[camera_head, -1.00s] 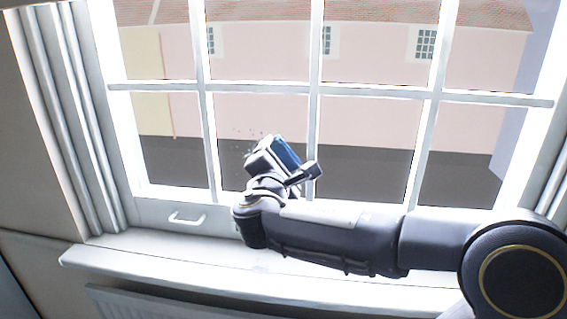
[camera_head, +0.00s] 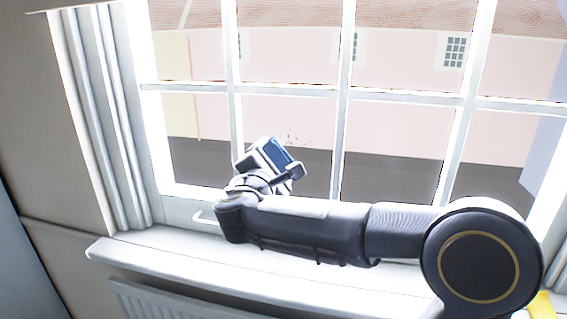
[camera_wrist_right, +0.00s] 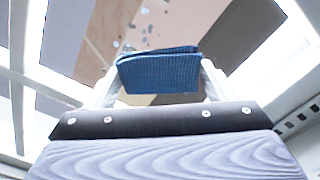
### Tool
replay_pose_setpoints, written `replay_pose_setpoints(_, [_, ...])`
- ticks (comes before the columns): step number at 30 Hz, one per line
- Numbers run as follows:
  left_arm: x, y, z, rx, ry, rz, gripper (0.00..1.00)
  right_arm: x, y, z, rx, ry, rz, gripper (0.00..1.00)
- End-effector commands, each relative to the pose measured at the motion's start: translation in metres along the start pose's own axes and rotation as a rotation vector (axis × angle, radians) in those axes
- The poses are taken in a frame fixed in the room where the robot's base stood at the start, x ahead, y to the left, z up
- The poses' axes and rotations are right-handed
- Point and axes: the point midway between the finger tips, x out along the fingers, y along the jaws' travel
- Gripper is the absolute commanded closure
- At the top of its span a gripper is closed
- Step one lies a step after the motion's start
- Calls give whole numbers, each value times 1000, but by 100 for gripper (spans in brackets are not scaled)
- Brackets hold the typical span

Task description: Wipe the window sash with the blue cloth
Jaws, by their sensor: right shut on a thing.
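The window sash (camera_head: 343,130) is white with several panes and fills most of the head view. My right gripper (camera_head: 283,158) is in front of a lower pane, left of the middle. It is shut on the blue cloth (camera_head: 277,154), which shows as a folded blue pad between the fingers. The cloth also shows in the right wrist view (camera_wrist_right: 158,72), held across the fingertips. Small specks (camera_head: 291,139) show on the glass beside the cloth and also in the right wrist view (camera_wrist_right: 128,47). I cannot tell if the cloth touches the glass. My left gripper is not in view.
A white sill (camera_head: 150,255) runs below the sash, with a radiator (camera_head: 150,300) under it. A sash handle (camera_head: 203,217) is partly hidden behind my right arm. A yellow thing (camera_head: 541,305) shows at the lower right corner.

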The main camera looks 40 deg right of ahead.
Motion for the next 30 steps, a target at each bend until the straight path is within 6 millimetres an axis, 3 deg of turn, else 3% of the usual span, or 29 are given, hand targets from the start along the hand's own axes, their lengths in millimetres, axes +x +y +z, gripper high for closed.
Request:
replay_pose_setpoints(18, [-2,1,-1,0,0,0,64,-1,24,-32,-1,1,0,41])
replay_pose_setpoints(30, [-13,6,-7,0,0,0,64,-1,41,-22,2,-1,0,41])
